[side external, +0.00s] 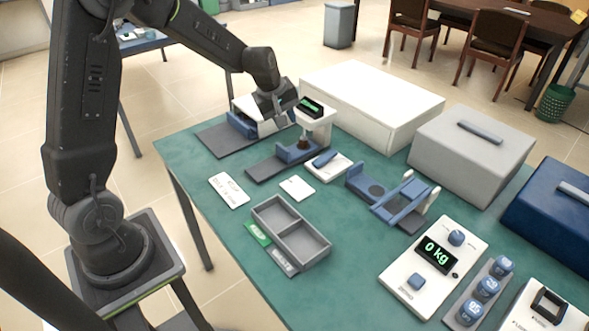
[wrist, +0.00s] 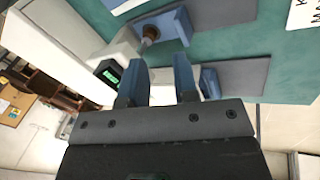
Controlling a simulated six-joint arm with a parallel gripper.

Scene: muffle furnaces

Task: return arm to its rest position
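My arm reaches from its base at the left over the far left part of the green table (side external: 222,235). My gripper (side external: 284,108) is above the devices at the table's far left corner, beside a white device with a green-lit display (side external: 311,106). In the wrist view, the two blue-grey fingers of my gripper (wrist: 161,78) stand apart with nothing held between them. The white device's display (wrist: 110,75) shows just left of the fingers. In the side view the fingertips are hard to make out against the devices.
A white box (side external: 370,105), a grey furnace (side external: 470,155) and a blue furnace (side external: 548,215) line the back. A divided grey tray (side external: 291,232), a scale reading 0 kg (side external: 433,265) and blue-knobbed weights (side external: 480,292) stand nearer. Space above the front-left table is free.

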